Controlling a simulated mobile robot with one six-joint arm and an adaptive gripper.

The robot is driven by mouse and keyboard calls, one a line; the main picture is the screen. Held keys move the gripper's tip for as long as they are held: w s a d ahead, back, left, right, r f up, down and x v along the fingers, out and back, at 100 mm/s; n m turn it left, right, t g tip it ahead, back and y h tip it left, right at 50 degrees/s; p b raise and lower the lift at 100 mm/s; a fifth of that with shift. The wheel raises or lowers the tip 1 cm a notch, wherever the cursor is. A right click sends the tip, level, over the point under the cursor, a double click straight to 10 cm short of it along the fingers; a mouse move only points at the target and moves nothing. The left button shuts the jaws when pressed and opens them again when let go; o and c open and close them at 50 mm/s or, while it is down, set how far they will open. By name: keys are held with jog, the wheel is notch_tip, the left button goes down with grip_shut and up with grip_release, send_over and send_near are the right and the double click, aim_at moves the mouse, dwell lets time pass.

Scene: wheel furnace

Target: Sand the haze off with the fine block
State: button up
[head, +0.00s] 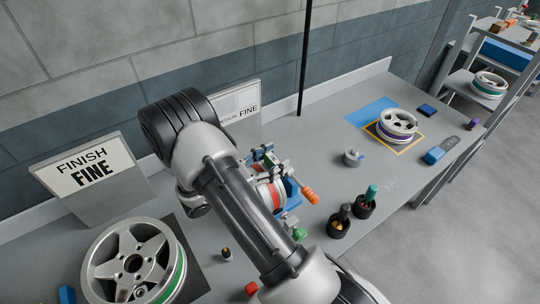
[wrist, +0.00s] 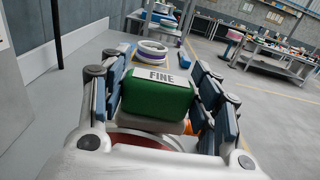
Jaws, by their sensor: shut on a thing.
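My gripper (wrist: 157,84) is shut on a green block (wrist: 157,98) with a white FINE label on top. The block sits between the blue-padded fingers. In the head view my arm hides most of the gripper and the block. A wheel with a red band (head: 268,196) stands in a blue fixture with an orange-handled clamp (head: 309,196), just under my gripper. In the wrist view a red, rounded surface (wrist: 145,141) shows below the block; I cannot tell whether they touch. Any haze is too small or hidden to see.
A silver wheel with a green band (head: 132,262) lies front left by a FINISH FINE sign (head: 92,178). Another wheel (head: 397,127) sits in a yellow-framed square at right.

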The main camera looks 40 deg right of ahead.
jog(key=shift+w+d+f+b, duration=0.15)
jog(key=shift+w+b, duration=0.65)
jog(key=shift+w, duration=1.2)
jog(key=shift+s+f, duration=0.25)
jog(key=shift+s, duration=0.9)
jog(key=shift+p, duration=0.3)
jog(key=shift+r, duration=0.1)
notch_tip(320, 180, up, 10)
jog(key=p, duration=0.6)
jog(key=shift+w+f+p, duration=0.1)
jog(key=shift+f+p, duration=0.15)
jog(key=shift+p, duration=0.15)
jog(key=shift+f, duration=0.1)
